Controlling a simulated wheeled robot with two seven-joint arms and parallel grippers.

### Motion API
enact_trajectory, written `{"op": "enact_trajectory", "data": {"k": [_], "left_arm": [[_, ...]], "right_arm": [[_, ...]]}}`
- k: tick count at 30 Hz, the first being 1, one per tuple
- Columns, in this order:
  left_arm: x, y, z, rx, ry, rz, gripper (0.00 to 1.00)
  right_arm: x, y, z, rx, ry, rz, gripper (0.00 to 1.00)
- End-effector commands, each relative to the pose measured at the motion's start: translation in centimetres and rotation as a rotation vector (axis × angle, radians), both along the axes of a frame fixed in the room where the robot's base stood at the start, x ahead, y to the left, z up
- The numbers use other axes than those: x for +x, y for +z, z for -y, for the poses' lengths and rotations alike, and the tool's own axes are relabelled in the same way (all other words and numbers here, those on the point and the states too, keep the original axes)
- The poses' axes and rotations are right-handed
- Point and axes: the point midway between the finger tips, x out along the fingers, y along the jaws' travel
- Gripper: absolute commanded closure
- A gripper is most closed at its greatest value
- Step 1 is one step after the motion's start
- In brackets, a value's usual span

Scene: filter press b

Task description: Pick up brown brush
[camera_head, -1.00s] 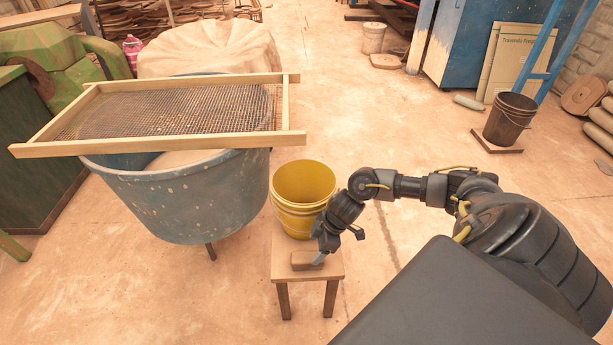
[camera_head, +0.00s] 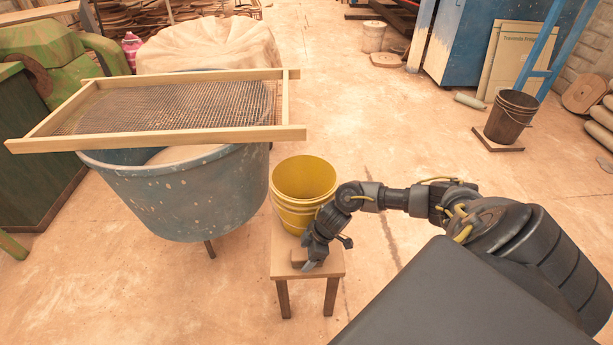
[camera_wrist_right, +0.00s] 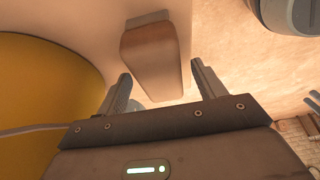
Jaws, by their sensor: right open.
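The brown brush (camera_head: 298,256) lies on the small wooden stool (camera_head: 329,267), in front of the yellow bucket. In the head view my right gripper (camera_head: 311,264) is low over the stool and partly hides the brush. In the right wrist view the brush (camera_wrist_right: 152,62) shows as a brown block with a paler end strip. Its near end lies between the two spread fingers of my right gripper (camera_wrist_right: 161,77), with a gap on each side. The gripper is open and holds nothing. My left gripper is not in view.
The yellow bucket (camera_head: 303,183) stands on the stool close to my right gripper. A large blue-grey tub (camera_head: 190,197) with a wooden-framed sieve (camera_head: 160,137) on top is to the left.

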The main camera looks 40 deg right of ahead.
Motion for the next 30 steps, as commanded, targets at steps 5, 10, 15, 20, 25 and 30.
{"op": "enact_trajectory", "data": {"k": [5, 10, 15, 20, 25, 30], "left_arm": [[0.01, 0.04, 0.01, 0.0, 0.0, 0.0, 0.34], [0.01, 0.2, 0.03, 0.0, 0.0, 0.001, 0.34], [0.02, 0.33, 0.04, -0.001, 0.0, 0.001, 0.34], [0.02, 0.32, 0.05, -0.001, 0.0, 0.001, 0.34], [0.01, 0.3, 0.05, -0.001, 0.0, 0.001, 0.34], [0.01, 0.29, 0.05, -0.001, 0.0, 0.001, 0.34]], "right_arm": [[-0.01, -0.03, 0.02, 0.0, 0.0, 0.0, 0.31], [-0.03, -0.21, 0.02, 0.0, -0.002, -0.001, 0.31], [-0.03, -0.43, 0.03, 0.0, -0.001, 0.0, 0.31], [-0.02, -0.49, 0.02, 0.0, -0.001, 0.0, 0.31], [-0.02, -0.49, 0.02, 0.0, -0.001, 0.0, 0.37], [-0.01, -0.48, 0.01, 0.0, 0.0, 0.0, 0.6]]}}
